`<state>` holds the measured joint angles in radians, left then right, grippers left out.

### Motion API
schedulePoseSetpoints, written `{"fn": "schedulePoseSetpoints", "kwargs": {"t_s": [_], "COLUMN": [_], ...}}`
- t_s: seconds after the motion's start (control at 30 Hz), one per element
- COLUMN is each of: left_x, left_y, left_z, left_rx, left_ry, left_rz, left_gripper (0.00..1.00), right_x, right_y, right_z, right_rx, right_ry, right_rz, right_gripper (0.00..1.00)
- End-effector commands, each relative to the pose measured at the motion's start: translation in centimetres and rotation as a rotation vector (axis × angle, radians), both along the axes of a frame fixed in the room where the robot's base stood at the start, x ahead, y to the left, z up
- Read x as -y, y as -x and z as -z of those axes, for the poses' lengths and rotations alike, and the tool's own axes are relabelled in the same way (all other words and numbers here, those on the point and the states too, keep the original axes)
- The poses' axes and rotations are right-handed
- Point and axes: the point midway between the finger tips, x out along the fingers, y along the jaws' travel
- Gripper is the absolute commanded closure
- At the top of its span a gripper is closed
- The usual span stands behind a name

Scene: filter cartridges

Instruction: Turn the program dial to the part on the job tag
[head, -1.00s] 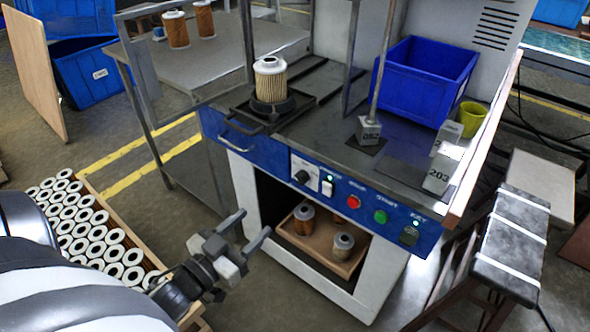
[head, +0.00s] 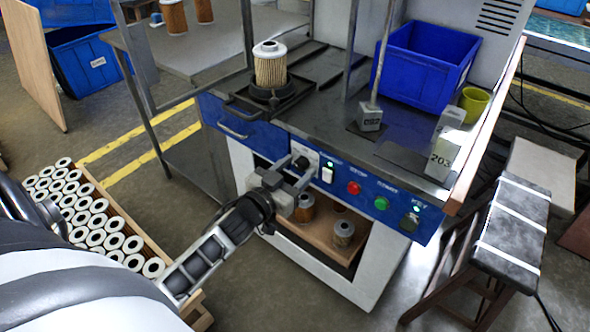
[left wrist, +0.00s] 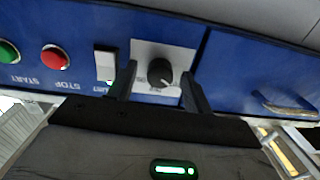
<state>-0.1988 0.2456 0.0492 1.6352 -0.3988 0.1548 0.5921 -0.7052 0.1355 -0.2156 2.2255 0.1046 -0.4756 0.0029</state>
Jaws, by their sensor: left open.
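The program dial (head: 301,163) is a black knob on a pale plate on the blue front panel of the bench. In the left wrist view the dial (left wrist: 160,72) has a pale mark near its lower right edge; the plate's print is too small to read. My left gripper (head: 297,174) is open in front of the dial. In the left wrist view its two fingers (left wrist: 160,88) lie either side of the knob, with gaps showing. A grey-white block marked 203 (head: 440,161) stands at the bench's right; I cannot tell whether it is the job tag.
Right of the dial are a white switch (head: 327,174), a red stop button (head: 354,188), a green start button (head: 381,203) and a key switch (head: 409,221). A filter cartridge (head: 270,66) stands on the bench fixture. A blue bin (head: 420,75) sits behind. A drawer handle (head: 232,131) projects left.

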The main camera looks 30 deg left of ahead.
Motion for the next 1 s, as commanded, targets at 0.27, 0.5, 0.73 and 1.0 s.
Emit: {"fn": "schedulePoseSetpoints", "kwargs": {"t_s": [0.27,0.5,0.73,1.0], "left_x": [0.00,0.00,-0.01,-0.03], "left_y": [-0.01,0.01,0.01,0.00], "left_z": [-0.01,-0.02,-0.05,-0.09], "left_rx": [0.000,0.001,0.004,0.017], "left_ry": [0.000,0.000,-0.038,-0.198], "left_rz": [0.000,0.000,0.000,-0.001], "left_gripper": [0.66,0.94,0.94,0.94], "right_x": [-0.01,-0.01,-0.01,0.00], "right_y": [0.02,0.02,0.03,0.04], "right_z": [-0.04,-0.05,-0.16,-0.40], "right_rx": [0.000,0.001,0.001,0.000], "right_ry": [0.001,0.000,-0.001,-0.001], "right_rz": [-0.001,0.000,-0.001,0.000], "right_gripper": [0.48,0.48,0.48,0.48]}}
